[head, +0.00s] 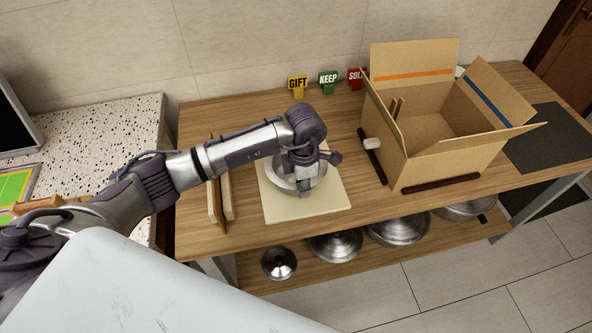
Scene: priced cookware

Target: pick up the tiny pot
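A round shiny metal vessel (284,181) sits on a cream square board (330,204) on the wooden table. It looks like a pot, but my gripper and wrist cover much of it. My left gripper (304,180) points down over this vessel. Its fingers are small and partly hidden, so I cannot tell whether they are open or touch the metal. On the lower shelf, a small round metal piece of cookware (280,263) is the smallest in a row of several. I cannot tell whether these are pots or lids. My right gripper is out of view.
An open cardboard box (450,160) stands right of the board, its flaps spread. Upright wooden boards (217,200) stand on the left. GIFT (297,84), KEEP (328,82) and SOLD (356,78) signs line the back. A dark mat (552,138) lies at far right.

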